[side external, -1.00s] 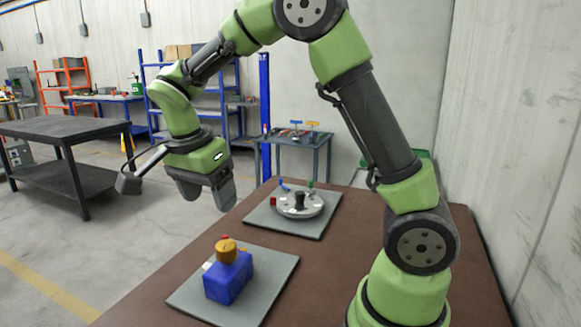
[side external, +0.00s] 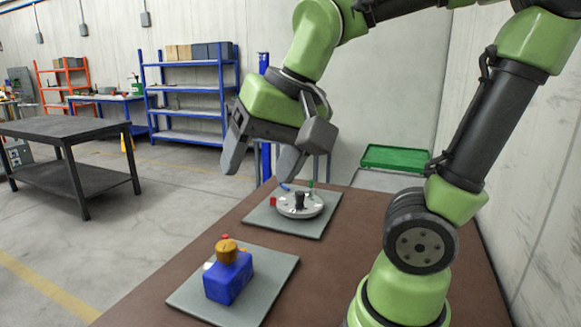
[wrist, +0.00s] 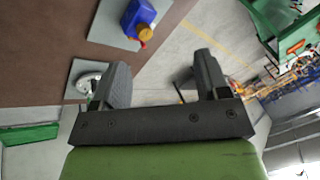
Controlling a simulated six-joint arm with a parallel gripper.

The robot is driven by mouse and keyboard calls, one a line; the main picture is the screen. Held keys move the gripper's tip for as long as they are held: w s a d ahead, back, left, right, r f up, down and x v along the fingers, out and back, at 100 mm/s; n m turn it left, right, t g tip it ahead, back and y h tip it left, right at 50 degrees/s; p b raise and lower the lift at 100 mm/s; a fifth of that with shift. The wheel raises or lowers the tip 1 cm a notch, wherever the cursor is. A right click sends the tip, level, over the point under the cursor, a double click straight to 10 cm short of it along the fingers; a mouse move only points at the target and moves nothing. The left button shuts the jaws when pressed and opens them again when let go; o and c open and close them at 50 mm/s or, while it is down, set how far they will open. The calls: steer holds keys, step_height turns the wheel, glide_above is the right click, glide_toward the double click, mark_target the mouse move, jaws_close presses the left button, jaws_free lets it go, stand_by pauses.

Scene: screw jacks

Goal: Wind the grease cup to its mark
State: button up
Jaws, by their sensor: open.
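The grease cup is a brass-coloured round cap (side external: 227,251) on top of a blue block (side external: 229,278), which stands on a grey plate (side external: 270,286) at the front of the brown table. A small red piece (side external: 225,237) shows just behind the cap. In the wrist view the cap (wrist: 145,34) and the blue block (wrist: 136,16) are at the top, beyond the fingers. My gripper (side external: 262,160) is open and empty, raised above and behind the block, well apart from it. The wrist view shows its two fingers spread (wrist: 158,85). I cannot make out the mark.
A second grey plate (side external: 316,228) farther back carries a round silver dial (side external: 300,205) with a black knob and small blue, green and red pieces. My gripper hangs near it. The brown table (side external: 180,270) is bare between the plates. A green tray (side external: 395,159) lies behind.

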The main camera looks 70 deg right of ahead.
steer(key=shift+s+a+n+t+y, duration=0.2)
steer(key=shift+s+n+t, duration=0.15)
steer(key=shift+s+n, duration=0.35)
steer(key=shift+s+a+n+t+y, duration=0.25)
steer(key=shift+s+n+t, duration=0.15)
steer(key=shift+s+n, duration=0.3)
steer(key=shift+s+a+n+t+y, duration=0.2)
steer(key=shift+s+n+t, duration=0.15)
steer(key=shift+s+n, duration=0.35)
steer(key=m+g+h, duration=0.2)
steer(key=m+g, duration=0.5)
steer(key=m, duration=1.2)
glide_above(226, 244)
step_height(226, 244, down, 13)
steer(key=shift+r, duration=0.1)
step_height(226, 244, down, 9)
steer(key=shift+f, duration=0.2)
